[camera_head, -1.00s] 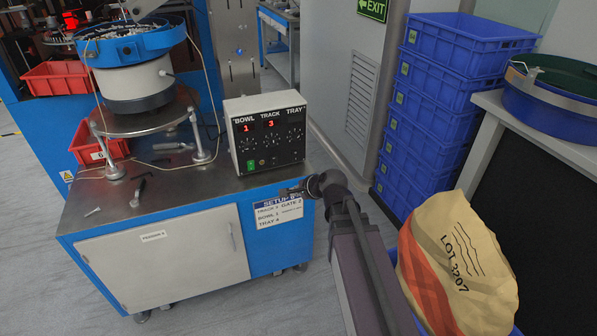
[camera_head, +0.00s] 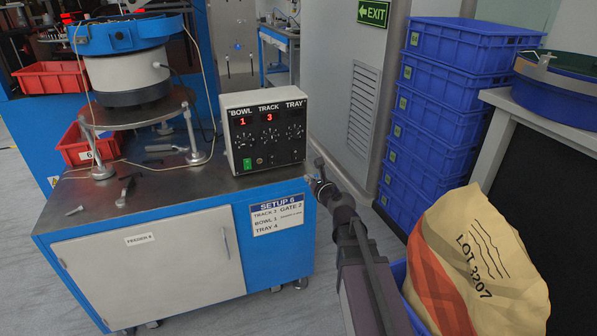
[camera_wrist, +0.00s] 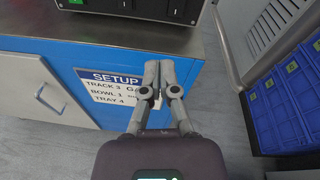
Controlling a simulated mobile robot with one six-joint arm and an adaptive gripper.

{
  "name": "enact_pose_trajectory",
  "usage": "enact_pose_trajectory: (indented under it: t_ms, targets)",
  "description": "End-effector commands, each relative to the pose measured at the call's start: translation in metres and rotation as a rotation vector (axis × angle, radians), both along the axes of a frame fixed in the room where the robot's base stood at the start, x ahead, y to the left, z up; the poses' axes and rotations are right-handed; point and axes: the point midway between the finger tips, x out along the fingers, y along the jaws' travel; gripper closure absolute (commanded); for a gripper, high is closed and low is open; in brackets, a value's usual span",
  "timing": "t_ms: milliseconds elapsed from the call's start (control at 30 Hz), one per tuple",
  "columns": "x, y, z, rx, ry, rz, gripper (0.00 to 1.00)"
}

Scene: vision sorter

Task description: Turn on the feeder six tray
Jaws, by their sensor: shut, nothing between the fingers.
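The grey control box (camera_head: 265,132) stands on the feeder bench and is labelled BOWL, TRACK and TRAY. Red digits show 1 under BOWL and 3 under TRACK; no lit digit shows under TRAY. The tray dial (camera_head: 295,132) is at the right of its front, and a green switch (camera_head: 247,164) is at its lower left. My gripper (camera_head: 314,178) is shut and empty, just right of the box and apart from it. In the wrist view my gripper (camera_wrist: 152,75) is before the setup label (camera_wrist: 110,88), below the box's lower edge (camera_wrist: 140,20).
The setup label (camera_head: 277,215) on the bench reads TRACK 3, BOWL 1, TRAY 4, GATE 2. The blue bowl feeder (camera_head: 128,35) stands left of the box. Blue crates (camera_head: 440,120) and a paper sack (camera_head: 475,265) are on the right. Loose tools lie on the bench top.

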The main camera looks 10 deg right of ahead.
Motion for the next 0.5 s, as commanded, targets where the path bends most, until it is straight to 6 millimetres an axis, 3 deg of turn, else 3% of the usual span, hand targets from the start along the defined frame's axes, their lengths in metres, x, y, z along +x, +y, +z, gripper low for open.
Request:
enact_pose_trajectory:
  t_ms: [200,500]
  targets:
    - [0.006,-0.013,-0.009,0.144,-0.011,-0.075,1.0]
    - [0.007,-0.016,-0.008,0.178,-0.014,-0.091,1.0]
